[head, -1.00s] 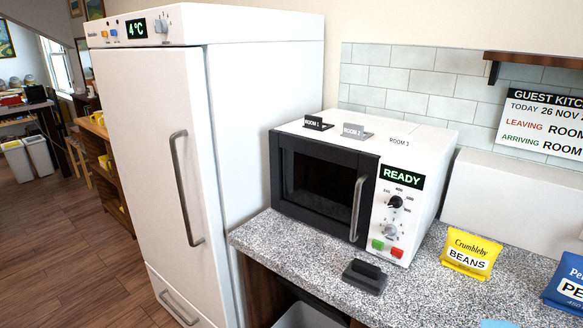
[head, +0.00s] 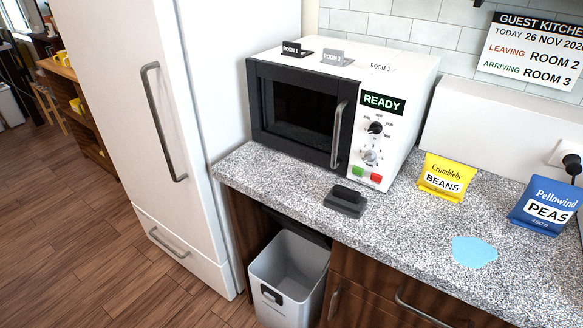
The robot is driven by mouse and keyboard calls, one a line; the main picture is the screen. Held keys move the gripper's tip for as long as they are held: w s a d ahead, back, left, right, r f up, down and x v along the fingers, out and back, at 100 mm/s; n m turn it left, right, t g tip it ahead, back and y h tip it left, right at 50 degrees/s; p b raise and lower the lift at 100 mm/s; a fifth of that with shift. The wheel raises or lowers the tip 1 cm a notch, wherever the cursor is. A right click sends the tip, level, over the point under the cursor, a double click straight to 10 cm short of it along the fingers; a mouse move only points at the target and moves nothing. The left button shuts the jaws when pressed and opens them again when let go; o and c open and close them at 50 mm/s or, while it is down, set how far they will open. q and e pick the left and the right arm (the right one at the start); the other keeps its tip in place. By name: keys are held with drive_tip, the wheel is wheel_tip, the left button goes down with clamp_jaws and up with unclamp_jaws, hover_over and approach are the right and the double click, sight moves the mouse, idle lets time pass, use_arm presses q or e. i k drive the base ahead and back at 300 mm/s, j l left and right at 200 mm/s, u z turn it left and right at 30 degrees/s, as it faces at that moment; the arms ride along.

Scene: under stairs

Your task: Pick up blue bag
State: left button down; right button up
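The blue bag (head: 545,205), labelled "Pellowind PEAS", stands on the speckled counter (head: 400,235) at the right of the head view. It leans back a little, and its right edge is close to the picture's edge. A yellow bag (head: 446,177), labelled "Crumbleby BEANS", stands to its left. Neither of my grippers shows in the head view.
A white microwave (head: 340,110) reading "READY" stands on the counter, with a dark block (head: 346,199) before it. A light blue patch (head: 473,251) lies near the front edge. A grey bin (head: 288,280) stands below. A tall white fridge (head: 125,120) is at left.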

sight(545, 206)
drive_tip(key=z, duration=1.7)
